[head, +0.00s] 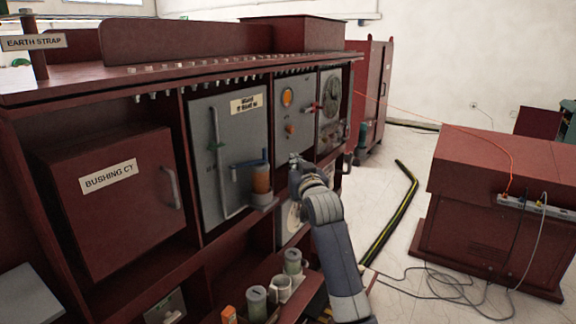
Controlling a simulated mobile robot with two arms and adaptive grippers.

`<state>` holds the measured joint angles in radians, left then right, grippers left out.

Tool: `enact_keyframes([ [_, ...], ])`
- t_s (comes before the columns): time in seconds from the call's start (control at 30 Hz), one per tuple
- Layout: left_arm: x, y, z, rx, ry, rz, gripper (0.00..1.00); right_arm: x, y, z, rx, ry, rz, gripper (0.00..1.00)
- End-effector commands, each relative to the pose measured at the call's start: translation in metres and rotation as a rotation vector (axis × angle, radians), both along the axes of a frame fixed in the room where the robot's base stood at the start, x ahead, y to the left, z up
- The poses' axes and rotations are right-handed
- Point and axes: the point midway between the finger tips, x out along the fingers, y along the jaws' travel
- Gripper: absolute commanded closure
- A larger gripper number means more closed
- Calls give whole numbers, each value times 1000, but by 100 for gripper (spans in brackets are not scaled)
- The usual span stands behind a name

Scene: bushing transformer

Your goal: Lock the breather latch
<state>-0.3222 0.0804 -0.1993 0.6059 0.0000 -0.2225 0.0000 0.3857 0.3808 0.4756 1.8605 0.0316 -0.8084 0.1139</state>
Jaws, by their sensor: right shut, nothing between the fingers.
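A breather unit with an orange cylinder (261,181) sits low on a grey panel (228,120), beside a bent grey pipe (218,165). My right gripper (294,158) is shut and empty, just to the right of the cylinder in the picture. A gap shows between the two; how far apart they are in depth is unclear. Whether the latch is engaged is too small to tell. My left gripper is not in view.
Cups and jars (283,288) stand on a shelf below my right arm. A red cabinet (490,200) and cables (450,288) are at the right.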

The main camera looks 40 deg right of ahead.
Motion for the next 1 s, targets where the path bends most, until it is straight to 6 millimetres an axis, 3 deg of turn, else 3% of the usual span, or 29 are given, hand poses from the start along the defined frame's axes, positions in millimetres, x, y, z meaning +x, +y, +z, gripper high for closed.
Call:
enact_keyframes([
  [0.2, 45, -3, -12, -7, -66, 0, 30, -37, -3, -1, -4, -1, -2, 100],
  [0.27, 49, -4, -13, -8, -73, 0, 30, -43, -3, -1, -1, 0, -1, 100],
  [0.63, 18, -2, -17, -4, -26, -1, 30, -53, -3, 1, -1, -1, 0, 100],
  [1.0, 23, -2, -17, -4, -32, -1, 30, -53, -3, 1, -1, -1, 0, 100],
])
